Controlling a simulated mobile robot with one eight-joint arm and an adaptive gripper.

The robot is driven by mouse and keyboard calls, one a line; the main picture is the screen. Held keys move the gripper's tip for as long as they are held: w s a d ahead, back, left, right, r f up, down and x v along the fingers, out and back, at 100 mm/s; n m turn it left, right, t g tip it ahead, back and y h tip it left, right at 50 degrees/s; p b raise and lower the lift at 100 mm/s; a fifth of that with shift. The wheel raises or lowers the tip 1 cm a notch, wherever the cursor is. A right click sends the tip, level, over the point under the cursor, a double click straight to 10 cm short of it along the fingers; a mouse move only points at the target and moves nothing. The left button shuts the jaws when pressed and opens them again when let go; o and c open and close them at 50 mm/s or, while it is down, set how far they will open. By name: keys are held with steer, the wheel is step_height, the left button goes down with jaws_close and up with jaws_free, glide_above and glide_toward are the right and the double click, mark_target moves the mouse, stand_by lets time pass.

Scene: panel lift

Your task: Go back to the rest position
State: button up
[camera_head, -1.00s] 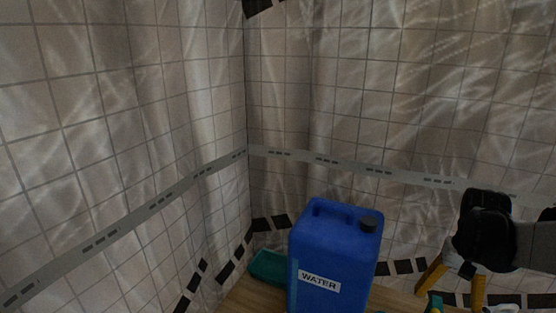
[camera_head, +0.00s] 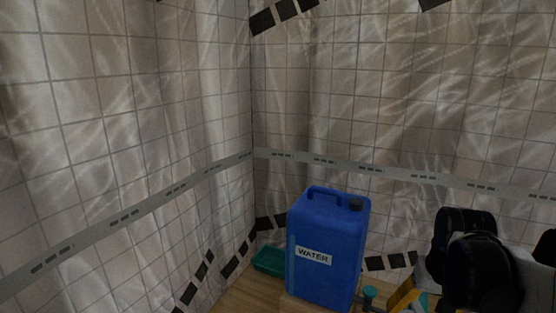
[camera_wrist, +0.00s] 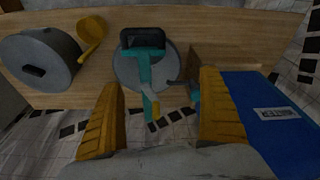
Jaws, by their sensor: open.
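My gripper (camera_wrist: 161,80) is open in the wrist view, with its two yellow fingers wide apart and nothing held between them. Beyond the fingertips, a teal tool with a black end (camera_wrist: 148,62) lies over a round grey dish (camera_wrist: 122,70) on a wooden surface (camera_wrist: 180,18). In the head view, part of a yellow finger (camera_head: 403,296) shows at the lower right; my black arm parts hide the rest. No marked rest position shows.
A blue water container (camera_head: 328,245) stands near the corner; it also shows at right in the wrist view (camera_wrist: 262,135). A green tray (camera_head: 269,261) lies beside it. A grey pot (camera_wrist: 40,62) and a yellow ladle (camera_wrist: 91,35) are at left. Tiled walls (camera_head: 400,90) close the corner.

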steer(key=s+a+f+n+t+b, duration=0.2)
steer(key=a+b, duration=0.1)
steer(key=a, duration=0.4)
steer(key=s+a+f+n+t+y+b, duration=0.1)
steer(key=s+a+f+n+t+b, duration=0.1)
steer(key=a, duration=0.6)
steer(key=shift+s+a+t+b, duration=0.2)
steer(key=shift+s+t+b, duration=0.25)
steer(key=shift+s, duration=0.25)
steer(key=shift+f, duration=0.1)
